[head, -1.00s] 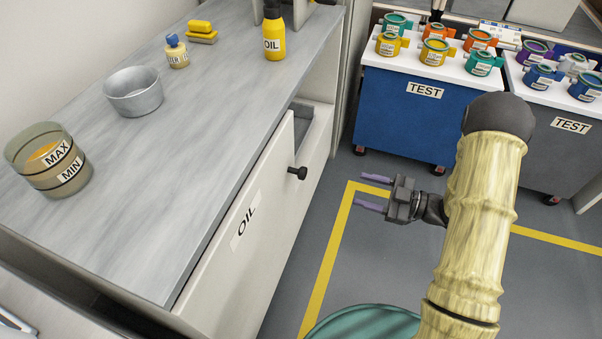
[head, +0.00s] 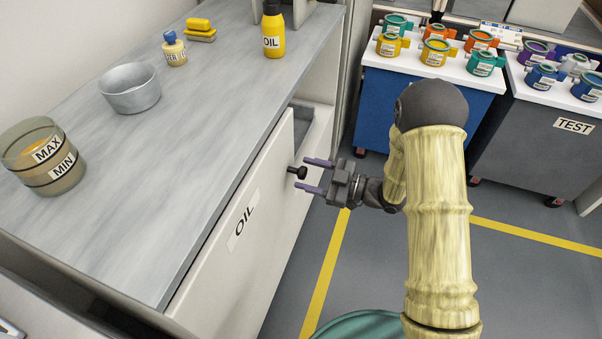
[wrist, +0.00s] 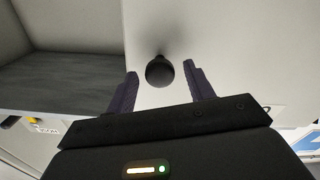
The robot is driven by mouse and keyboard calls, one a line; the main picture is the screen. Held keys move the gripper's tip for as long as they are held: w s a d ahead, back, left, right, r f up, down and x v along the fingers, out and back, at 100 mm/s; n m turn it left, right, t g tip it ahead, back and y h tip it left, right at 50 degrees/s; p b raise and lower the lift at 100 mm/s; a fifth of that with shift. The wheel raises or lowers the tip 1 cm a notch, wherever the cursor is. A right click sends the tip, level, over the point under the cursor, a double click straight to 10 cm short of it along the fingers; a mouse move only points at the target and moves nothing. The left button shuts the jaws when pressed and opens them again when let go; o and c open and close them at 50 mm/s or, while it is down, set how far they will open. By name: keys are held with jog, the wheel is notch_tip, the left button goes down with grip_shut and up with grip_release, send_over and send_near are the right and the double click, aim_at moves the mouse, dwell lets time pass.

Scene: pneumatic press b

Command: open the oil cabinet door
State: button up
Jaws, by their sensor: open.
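The oil cabinet door (head: 240,240) is a pale panel labelled OIL under the grey counter. It looks slightly ajar, with a dark gap at its far edge. Its black round knob (head: 297,172) sticks out near that far edge. My gripper (head: 312,175) is open, with purple fingers pointing left at the knob. In the wrist view the knob (wrist: 160,72) lies between and just beyond the two fingertips (wrist: 160,80). I cannot tell whether either finger touches it. The door face also shows in the wrist view (wrist: 230,40).
The counter (head: 150,210) holds a MAX/MIN jar (head: 45,170), a metal bowl (head: 130,92), a small bottle (head: 175,52), yellow blocks (head: 200,28) and a yellow oil bottle (head: 273,35). TEST carts (head: 540,120) with coloured parts stand behind. The floor right of the door is clear.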

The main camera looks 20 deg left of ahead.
jog(key=shift+w+a, duration=0.1)
jog(key=shift+a, duration=1.15)
grip_shut()
